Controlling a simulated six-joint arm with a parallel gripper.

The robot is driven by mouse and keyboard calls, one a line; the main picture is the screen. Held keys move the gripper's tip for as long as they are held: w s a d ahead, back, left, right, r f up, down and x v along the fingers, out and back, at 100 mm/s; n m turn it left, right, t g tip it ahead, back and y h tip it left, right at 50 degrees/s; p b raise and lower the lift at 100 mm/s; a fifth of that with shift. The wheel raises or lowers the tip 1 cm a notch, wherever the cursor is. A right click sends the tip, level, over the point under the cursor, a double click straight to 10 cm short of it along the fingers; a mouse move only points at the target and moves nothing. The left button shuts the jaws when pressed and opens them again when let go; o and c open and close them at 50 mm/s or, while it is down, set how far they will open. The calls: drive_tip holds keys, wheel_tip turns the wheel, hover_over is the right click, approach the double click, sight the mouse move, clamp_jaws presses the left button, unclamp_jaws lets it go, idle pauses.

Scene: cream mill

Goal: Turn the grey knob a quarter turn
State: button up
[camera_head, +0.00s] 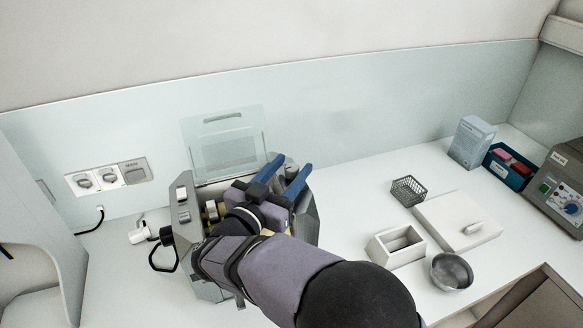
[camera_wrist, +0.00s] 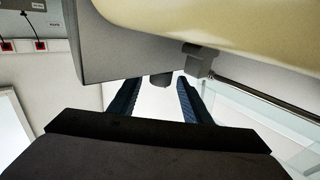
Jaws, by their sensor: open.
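The grey mill (camera_head: 184,214) stands left of centre in the head view with its clear lid (camera_head: 228,150) raised. My gripper (camera_head: 294,161) is over the mill's far right side, its two blue fingers apart and empty. In the wrist view, a short dark grey round piece, which looks like the knob (camera_wrist: 160,80), sticks out from the mill's grey wall. It shows between the open fingertips of my gripper (camera_wrist: 161,88); I cannot tell whether they touch it. My arm hides much of the mill in the head view.
A wire basket (camera_head: 408,191), a white open box (camera_head: 397,247), a metal bowl (camera_head: 451,272) and a white lidded container (camera_head: 458,221) stand right of the mill. A control unit (camera_head: 562,185) is at far right. Wall sockets (camera_head: 97,180) are at left. The counter between mill and basket is clear.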

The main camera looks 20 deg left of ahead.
sight(292, 172)
drive_tip(key=s+b, duration=0.2)
drive_tip(key=s, duration=0.4)
drive_tip(key=shift+s+a, duration=0.2)
drive_tip(key=shift+w+r, duration=0.1)
